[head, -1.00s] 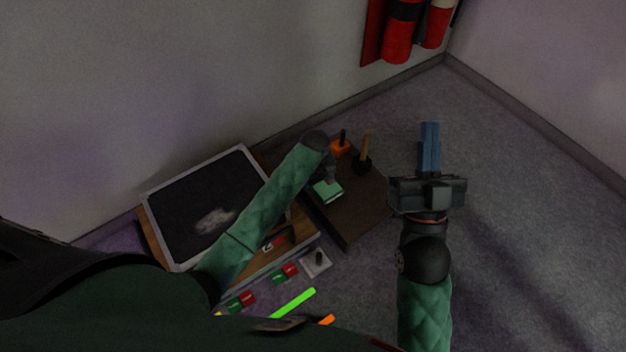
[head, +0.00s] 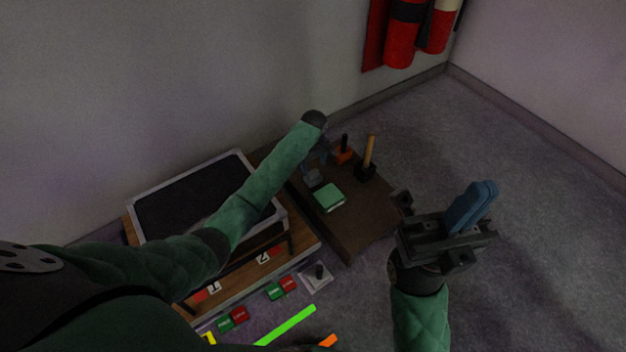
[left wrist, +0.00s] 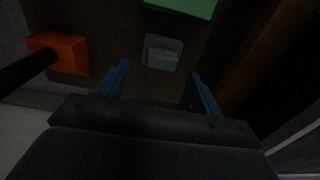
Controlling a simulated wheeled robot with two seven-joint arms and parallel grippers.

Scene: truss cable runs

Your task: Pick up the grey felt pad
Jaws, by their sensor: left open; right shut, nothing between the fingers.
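The grey felt pad (left wrist: 163,52) is a small, light grey square lying on the dark brown surface in the left wrist view. In the head view it appears as a small grey patch (head: 313,179) beside the green block. My left gripper (left wrist: 160,70) is open, its two blue fingers pointing toward the pad, one to each side of its near edge. The pad looks free of the fingers. In the head view my left gripper (head: 319,161) is partly hidden under its dark wrist. My right gripper (head: 475,203) is shut and empty, off to the right above the floor.
A green block (head: 330,197) lies right next to the pad. An orange block with a black handle (head: 343,154) and a wooden-handled tool (head: 368,158) stand behind. A dark framed tray (head: 190,200) is to the left. Floor at the right is clear.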

